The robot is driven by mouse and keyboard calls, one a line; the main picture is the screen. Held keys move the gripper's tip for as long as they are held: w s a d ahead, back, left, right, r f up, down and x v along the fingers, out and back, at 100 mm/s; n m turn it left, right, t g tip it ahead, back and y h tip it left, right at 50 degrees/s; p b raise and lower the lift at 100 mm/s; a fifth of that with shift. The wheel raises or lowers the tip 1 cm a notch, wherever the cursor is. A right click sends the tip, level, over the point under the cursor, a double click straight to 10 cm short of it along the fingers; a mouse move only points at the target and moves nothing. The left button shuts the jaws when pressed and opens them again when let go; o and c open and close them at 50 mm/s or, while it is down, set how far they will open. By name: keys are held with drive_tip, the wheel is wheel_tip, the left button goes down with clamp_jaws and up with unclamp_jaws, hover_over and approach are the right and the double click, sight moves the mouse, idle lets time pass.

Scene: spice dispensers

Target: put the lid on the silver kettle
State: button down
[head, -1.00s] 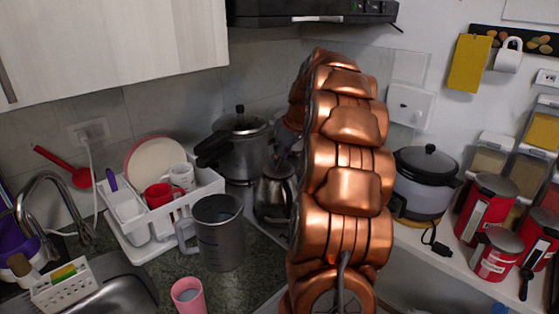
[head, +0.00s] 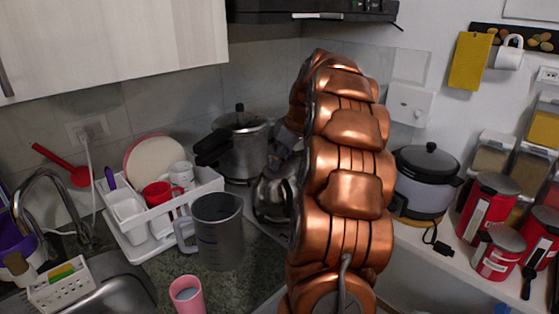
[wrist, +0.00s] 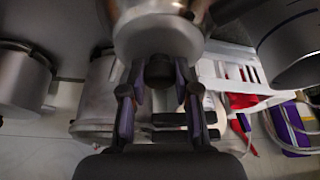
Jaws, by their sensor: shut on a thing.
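The silver kettle (head: 269,200) stands on the counter behind my arm, right of the grey measuring jug; my arm hides its right side. My gripper (head: 285,158) is at the kettle's top in the head view. In the wrist view my gripper (wrist: 158,85) has its two fingers on either side of a black knob (wrist: 158,70), shut on what looks like the lid's knob. A rounded shiny metal body (wrist: 155,35) is close above the fingertips there. I cannot tell whether the lid touches the kettle's rim.
A pressure cooker (head: 240,155) stands close behind the kettle. The grey jug (head: 218,235), a white dish rack (head: 205,185) and a pink cup (head: 186,295) are to the left. A rice cooker (head: 425,190) and red canisters (head: 487,205) are on the right counter.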

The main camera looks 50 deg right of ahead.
drive_tip(key=shift+c, duration=1.4)
unclamp_jaws()
drive_tip(key=shift+r, duration=0.15)
drive_tip(key=shift+r+p, duration=0.8)
drive_tip(key=shift+r, duration=2.6)
